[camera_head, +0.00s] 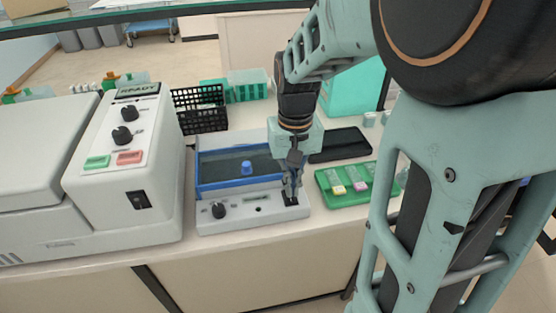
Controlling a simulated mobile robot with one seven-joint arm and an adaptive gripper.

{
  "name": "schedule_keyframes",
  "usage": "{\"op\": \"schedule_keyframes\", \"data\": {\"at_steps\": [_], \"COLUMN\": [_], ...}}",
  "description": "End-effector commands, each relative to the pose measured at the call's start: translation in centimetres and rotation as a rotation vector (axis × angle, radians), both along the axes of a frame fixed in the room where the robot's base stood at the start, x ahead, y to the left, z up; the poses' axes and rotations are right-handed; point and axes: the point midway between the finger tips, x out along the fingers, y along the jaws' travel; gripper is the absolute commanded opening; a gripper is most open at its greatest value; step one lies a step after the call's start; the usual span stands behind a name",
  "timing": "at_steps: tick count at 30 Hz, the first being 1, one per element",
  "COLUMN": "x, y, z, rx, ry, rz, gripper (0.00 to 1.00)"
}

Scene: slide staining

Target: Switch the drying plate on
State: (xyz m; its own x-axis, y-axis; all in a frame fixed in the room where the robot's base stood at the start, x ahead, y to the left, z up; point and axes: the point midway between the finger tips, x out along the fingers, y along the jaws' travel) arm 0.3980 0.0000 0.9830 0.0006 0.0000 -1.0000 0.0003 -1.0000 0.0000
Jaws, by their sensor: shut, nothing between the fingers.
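The drying plate (206,217) is a white low box with a blue-framed dark top. A small blue knob-like piece (246,167) stands on that top. Its front panel has a black dial (218,210), a small display and a dark switch (291,200) at the right end. My gripper (290,199) points down at the right end of the panel, with its fingertips shut right at the switch. The fingers partly hide the switch, so I cannot tell its position or whether they touch it.
A large white machine (120,200) with dials and green and red buttons stands close on the left. A green tray (330,194) with slides lies to the right, near a black flat item (340,144). A black basket (200,112) and green racks (247,86) stand behind.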

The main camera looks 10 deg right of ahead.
Motion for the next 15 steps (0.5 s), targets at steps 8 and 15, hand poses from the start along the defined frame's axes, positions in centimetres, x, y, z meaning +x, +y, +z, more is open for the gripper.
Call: {"op": "schedule_keyframes", "data": {"at_steps": [8,15], "x": [0.0,0.0], "y": [0.0,0.0], "z": [2.7,4.5], "rx": [0.0,0.0], "ry": [0.0,0.0], "rz": [0.0,0.0], "gripper": [0.0,0.0]}}
